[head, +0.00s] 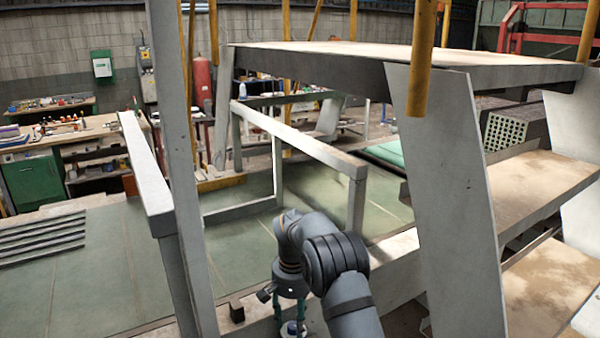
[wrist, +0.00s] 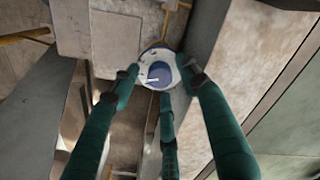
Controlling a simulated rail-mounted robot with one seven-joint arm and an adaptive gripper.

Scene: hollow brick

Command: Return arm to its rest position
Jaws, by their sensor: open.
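My gripper (head: 291,312) points down at the bottom middle of the head view, beyond the front beam of the frame. Its dark green fingers also show in the wrist view (wrist: 160,88), spread open. A round white object with a blue middle (wrist: 160,73) lies between and just beyond the fingertips. It also shows under the gripper in the head view (head: 293,328), partly cut off by the lower edge. I cannot tell whether the fingers touch it. My arm reaches in from the bottom edge, bent at the elbow.
A grey post (head: 170,150) and rail (head: 146,180) stand left of my arm. A small dark block (head: 236,310) sits left of my gripper. The green floor (head: 90,285) at left is mostly clear.

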